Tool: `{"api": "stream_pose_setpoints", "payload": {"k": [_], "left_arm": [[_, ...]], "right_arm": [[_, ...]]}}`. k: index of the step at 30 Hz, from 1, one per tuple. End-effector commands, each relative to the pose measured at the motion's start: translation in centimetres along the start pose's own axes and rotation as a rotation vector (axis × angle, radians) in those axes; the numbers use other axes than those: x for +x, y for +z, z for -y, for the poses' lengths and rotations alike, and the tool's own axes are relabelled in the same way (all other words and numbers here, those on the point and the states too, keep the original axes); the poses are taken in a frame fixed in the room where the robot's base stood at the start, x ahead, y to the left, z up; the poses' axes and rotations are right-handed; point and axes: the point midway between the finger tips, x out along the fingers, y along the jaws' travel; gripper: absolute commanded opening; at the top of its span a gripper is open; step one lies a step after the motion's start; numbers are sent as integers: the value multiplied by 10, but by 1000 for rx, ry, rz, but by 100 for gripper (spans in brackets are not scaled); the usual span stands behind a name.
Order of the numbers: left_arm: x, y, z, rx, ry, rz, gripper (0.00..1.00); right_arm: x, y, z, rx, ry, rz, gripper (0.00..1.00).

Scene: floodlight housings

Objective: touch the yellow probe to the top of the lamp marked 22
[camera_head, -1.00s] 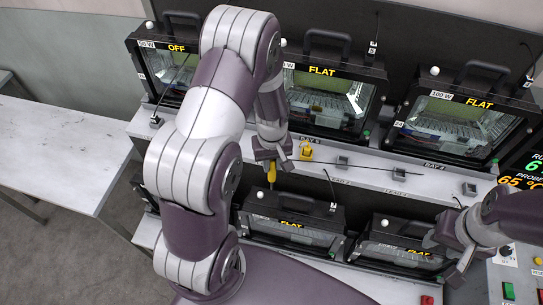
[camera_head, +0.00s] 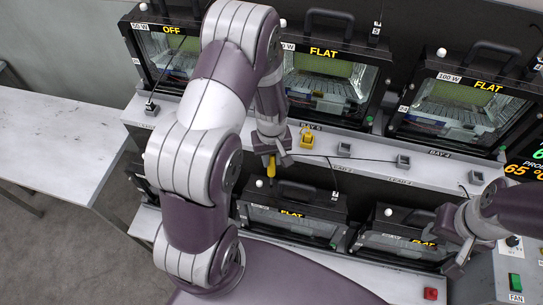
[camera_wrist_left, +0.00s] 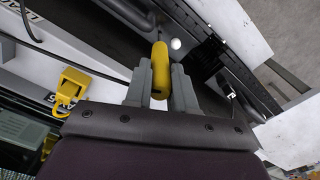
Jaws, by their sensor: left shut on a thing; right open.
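My left gripper (camera_head: 270,158) is shut on the yellow probe (camera_head: 271,170), which points down beside the top of the lower middle lamp (camera_head: 291,213). In the left wrist view the probe (camera_wrist_left: 160,68) sits between the two fingers, near a white knob (camera_wrist_left: 175,43) on a dark housing. I cannot tell whether the tip touches the housing. The number 22 is not legible on any lamp. My right gripper (camera_head: 458,248) is open and empty beside the lower right lamp (camera_head: 405,240).
An upper row has a lamp reading OFF (camera_head: 170,48) and two reading FLAT, at centre (camera_head: 328,85) and right (camera_head: 465,105). A yellow holder (camera_head: 306,138) and thin cables lie on the shelf between rows. A bare grey table (camera_head: 65,135) is at left.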

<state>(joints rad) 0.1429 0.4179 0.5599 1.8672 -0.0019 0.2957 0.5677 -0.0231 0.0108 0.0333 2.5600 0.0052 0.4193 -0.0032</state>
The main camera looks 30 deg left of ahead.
Motion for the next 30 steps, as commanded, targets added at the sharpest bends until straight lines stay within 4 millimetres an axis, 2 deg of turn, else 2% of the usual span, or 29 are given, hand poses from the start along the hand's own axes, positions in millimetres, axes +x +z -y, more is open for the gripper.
{"api": "stream_pose_setpoints", "payload": {"k": [30], "left_arm": [[10, 0, 0, 0, 0, 0, 0]], "right_arm": [[7, 1, 0, 0, 0, 0, 43]]}}
